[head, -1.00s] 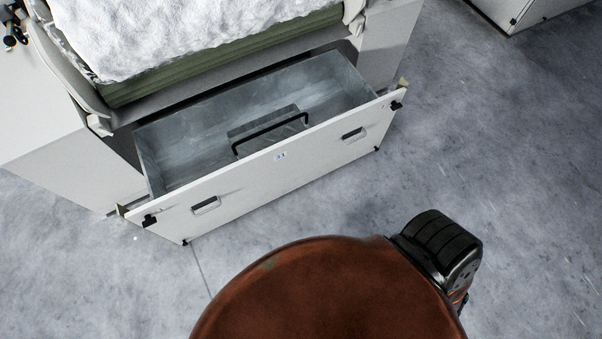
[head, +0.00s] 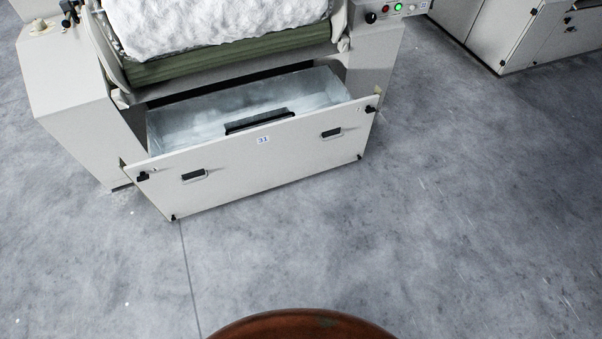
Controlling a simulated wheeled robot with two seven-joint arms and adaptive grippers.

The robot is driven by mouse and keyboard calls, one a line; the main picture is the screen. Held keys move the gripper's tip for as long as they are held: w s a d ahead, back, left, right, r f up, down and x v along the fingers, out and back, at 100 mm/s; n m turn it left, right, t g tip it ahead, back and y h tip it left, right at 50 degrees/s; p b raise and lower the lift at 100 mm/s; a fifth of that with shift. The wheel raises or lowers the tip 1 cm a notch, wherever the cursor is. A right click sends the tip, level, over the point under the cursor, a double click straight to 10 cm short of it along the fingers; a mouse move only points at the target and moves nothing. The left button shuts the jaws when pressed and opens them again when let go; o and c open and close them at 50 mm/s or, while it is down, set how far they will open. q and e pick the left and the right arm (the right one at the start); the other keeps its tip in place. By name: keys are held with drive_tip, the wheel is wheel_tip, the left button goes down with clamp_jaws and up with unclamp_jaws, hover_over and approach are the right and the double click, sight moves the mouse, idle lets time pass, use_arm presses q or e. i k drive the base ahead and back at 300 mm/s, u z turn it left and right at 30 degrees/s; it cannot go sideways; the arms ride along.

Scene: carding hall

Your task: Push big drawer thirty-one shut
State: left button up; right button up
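The big drawer (head: 262,163) stands pulled out from the base of a pale grey machine. Its white front bears a label reading 31, two recessed grips and a black latch at each upper corner. A black bar handle (head: 259,122) shows at the top middle, behind the front panel. The metal interior (head: 205,118) is visible and looks empty, though its near floor is hidden by the front. Neither of my grippers is in view, and nothing is seen touching the drawer.
White fibre (head: 210,25) lies over a green roller (head: 230,55) above the drawer. A control panel (head: 398,8) with lit buttons sits at the machine's upper right. Another machine (head: 510,30) stands at the upper right. The grey floor (head: 400,240) before the drawer is clear.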

sight(192, 167)
drive_tip(key=u, duration=0.25)
drive_tip(key=i, duration=0.9)
drive_tip(key=u, duration=0.4)
drive_tip(key=k, duration=1)
drive_tip(key=z, duration=0.7)
drive_tip(key=i, duration=1.15)
drive_tip(key=u, duration=0.2)
